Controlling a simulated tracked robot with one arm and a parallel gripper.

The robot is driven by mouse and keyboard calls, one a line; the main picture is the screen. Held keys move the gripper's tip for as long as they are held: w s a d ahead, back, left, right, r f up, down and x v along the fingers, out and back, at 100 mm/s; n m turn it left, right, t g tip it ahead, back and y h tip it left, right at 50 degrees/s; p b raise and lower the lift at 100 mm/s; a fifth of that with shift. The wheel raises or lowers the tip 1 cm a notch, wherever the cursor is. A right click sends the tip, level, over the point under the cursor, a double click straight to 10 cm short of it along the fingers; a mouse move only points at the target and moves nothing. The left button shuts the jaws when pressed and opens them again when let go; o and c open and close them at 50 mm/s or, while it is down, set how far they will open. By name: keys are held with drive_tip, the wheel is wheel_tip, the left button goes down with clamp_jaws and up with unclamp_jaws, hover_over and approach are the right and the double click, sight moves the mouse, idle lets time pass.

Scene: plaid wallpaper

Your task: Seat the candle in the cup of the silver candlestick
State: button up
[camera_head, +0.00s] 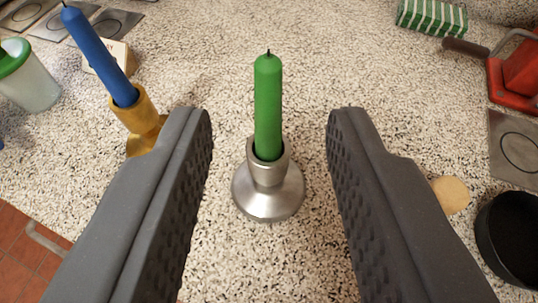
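A green candle (268,105) with a dark wick stands upright in the cup of the silver candlestick (268,194) on the speckled counter. Its lower end is inside the cup and hidden by the rim. My gripper (270,125) is open, with one dark ridged finger to the left of the candle and one to the right. Neither finger touches the candle or the candlestick; there is a clear gap on both sides.
A blue candle (98,55) leans in a gold candlestick (143,122) at the left, partly behind my left finger. A green-lidded container (28,80) stands beyond it. A red object (518,72), a black pot (510,235) and a round tan piece (450,195) lie right. Counter behind the green candle is clear.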

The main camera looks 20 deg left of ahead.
drive_tip(key=shift+s+d+r, duration=0.2)
drive_tip(key=shift+s+r, duration=0.05)
drive_tip(key=shift+s, duration=0.4)
wheel_tip(320, 180, up, 29)
drive_tip(key=w+d+m+t+h, duration=0.2)
drive_tip(key=w+d+t+h, duration=0.15)
drive_tip(key=h, duration=0.25)
drive_tip(key=s+a+r+m, duration=0.1)
drive_tip(key=s+a+r, duration=0.2)
drive_tip(key=s+r, duration=0.6)
drive_tip(key=s+a+r+m+y, duration=0.1)
drive_tip(key=s+a+r, duration=0.3)
drive_tip(key=s+r, duration=0.6)
drive_tip(key=shift+r+g, duration=0.15)
drive_tip(key=shift+g, duration=0.2)
drive_tip(key=shift+a, duration=0.1)
wheel_tip(320, 180, down, 7)
drive_tip(key=b, duration=0.7)
